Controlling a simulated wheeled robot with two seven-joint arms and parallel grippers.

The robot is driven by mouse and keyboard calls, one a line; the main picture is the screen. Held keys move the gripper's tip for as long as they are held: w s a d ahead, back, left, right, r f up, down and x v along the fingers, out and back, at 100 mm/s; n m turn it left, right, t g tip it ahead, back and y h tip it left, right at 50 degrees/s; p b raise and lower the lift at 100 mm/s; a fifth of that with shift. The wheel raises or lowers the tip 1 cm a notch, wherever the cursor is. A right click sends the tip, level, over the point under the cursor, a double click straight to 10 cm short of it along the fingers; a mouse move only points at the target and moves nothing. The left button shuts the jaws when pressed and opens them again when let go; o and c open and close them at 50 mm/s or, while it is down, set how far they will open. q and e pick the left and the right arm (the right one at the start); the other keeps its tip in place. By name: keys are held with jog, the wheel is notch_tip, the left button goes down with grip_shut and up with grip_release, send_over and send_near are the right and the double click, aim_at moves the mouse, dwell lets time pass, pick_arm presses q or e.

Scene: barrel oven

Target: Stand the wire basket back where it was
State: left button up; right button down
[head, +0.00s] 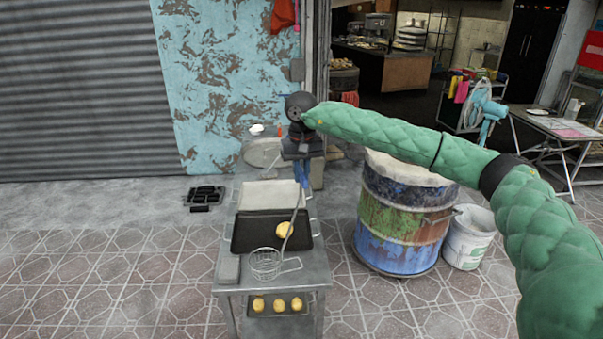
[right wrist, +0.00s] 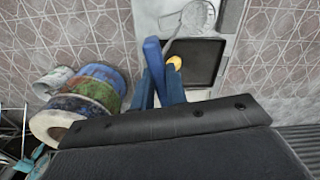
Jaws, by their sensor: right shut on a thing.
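The wire basket (head: 265,263) is at the front of the narrow metal table (head: 228,300), in front of a dark tray. Its mouth faces up. Its long handle runs up and back to my right gripper (head: 303,182), whose blue fingers are shut on it. In the right wrist view the basket (right wrist: 197,17) is at the top, beyond the fingers (right wrist: 160,75). I cannot tell whether the basket touches the table. My left gripper is not in view.
The dark tray (head: 250,234) holds one yellow bun (head: 284,230). Several more yellow pieces (head: 279,305) lie on the lower shelf. A painted barrel (head: 402,222) and a white bucket (head: 467,240) stand at the right. A black crate (head: 204,195) lies on the floor at left.

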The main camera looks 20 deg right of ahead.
dwell(0.4)
jog(key=shift+f, duration=0.15)
jog(key=c, duration=1)
grip_release()
jog(key=shift+r+p, duration=0.5)
jog(key=shift+r, duration=4)
